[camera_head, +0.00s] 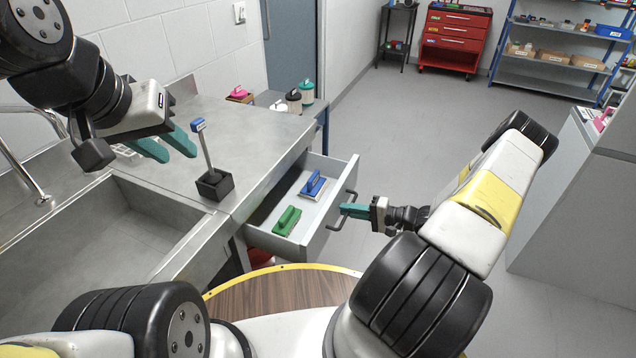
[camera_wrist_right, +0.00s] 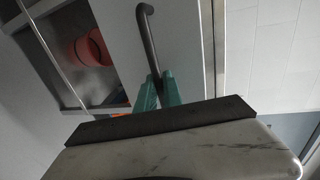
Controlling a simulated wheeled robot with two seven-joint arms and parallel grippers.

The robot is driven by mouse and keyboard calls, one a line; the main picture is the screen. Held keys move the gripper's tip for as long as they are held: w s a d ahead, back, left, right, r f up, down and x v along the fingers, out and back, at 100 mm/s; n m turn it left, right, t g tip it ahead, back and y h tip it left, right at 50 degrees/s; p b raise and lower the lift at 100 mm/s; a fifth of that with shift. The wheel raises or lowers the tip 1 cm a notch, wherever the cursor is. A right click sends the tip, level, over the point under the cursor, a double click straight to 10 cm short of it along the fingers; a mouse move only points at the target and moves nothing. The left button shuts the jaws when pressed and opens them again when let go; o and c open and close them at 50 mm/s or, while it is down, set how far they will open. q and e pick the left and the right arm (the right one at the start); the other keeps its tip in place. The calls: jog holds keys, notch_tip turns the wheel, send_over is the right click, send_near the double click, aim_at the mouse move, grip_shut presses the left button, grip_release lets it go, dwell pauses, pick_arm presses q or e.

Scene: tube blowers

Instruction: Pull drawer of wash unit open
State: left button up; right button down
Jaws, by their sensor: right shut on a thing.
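The drawer (camera_head: 317,235) of the steel wash unit (camera_head: 258,150) is pulled out. A green-handled block (camera_head: 287,221) and a blue-handled block (camera_head: 313,185) lie inside it. My right gripper (camera_head: 350,210) is at the dark bar handle (camera_head: 337,222) on the drawer's front. In the right wrist view its teal fingers (camera_wrist_right: 157,92) are shut on the lower end of the handle (camera_wrist_right: 147,38). My left gripper (camera_head: 178,146) is over the sink side of the wash unit, with its two teal fingers apart and nothing between them.
A blue-topped tool stands upright in a black holder (camera_head: 215,184) on the counter, close to my left gripper. The sink basin (camera_head: 110,230) is at the left. Several containers (camera_head: 294,98) stand beyond the counter. Open floor (camera_head: 430,130) lies to the right of the drawer.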

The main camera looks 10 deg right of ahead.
jog(key=f+v, duration=0.2)
jog(key=v, duration=0.7)
jog(key=shift+s+d, duration=0.25)
jog(key=shift+d, duration=0.1)
jog(key=c, duration=1.5)
grip_release()
jog(key=shift+r, duration=0.1)
jog(key=shift+d, duration=0.1)
jog(key=v, duration=0.7)
jog(key=shift+s+d, duration=0.2)
jog(key=shift+r, duration=0.1)
